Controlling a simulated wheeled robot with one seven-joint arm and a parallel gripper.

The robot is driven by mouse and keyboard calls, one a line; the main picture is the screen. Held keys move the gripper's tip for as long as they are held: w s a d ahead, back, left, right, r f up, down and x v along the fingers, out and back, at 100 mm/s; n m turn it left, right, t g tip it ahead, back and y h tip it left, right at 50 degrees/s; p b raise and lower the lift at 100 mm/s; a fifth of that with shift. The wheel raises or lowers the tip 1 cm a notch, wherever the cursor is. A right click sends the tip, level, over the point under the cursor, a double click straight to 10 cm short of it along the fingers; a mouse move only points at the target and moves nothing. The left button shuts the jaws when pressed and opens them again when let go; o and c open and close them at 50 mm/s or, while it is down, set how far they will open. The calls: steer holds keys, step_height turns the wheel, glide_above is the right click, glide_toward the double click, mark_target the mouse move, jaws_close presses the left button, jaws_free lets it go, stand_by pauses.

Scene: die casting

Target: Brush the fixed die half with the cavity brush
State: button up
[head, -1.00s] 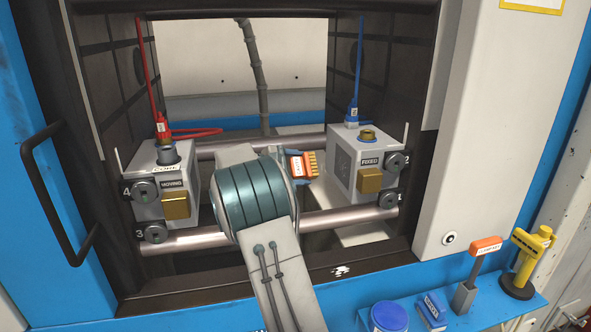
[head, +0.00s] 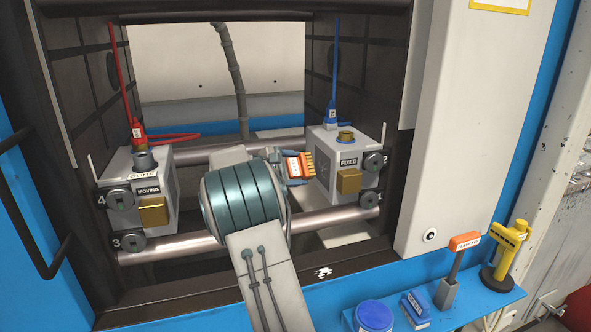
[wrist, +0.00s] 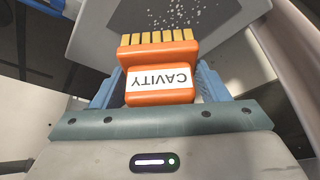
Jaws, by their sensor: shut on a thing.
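The orange cavity brush (head: 294,167), with tan bristles and a white label reading CAVITY, is held in my gripper (head: 290,168). In the wrist view the brush (wrist: 160,82) sits between the two blue fingers of my gripper (wrist: 160,90), bristles pointing away. The fixed die half (head: 325,152) is a grey block labelled FIXED at the right of the machine opening. The bristles are at or very close to its left face in the head view; contact cannot be told. In the wrist view a grey face (wrist: 200,30) with pale specks lies just beyond the bristles.
The moving die half (head: 154,180) stands at the left. Tie bars (head: 335,219) run across the opening. A blue shelf (head: 470,312) at the lower right holds an orange-topped tool (head: 464,241), a yellow tool (head: 505,250) and blue containers (head: 373,316).

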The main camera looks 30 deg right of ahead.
steer(key=shift+s+d, duration=0.15)
steer(key=shift+d, duration=0.4)
steer(key=shift+s+d, duration=0.15)
steer(key=shift+d, duration=0.35)
stand_by(0.4)
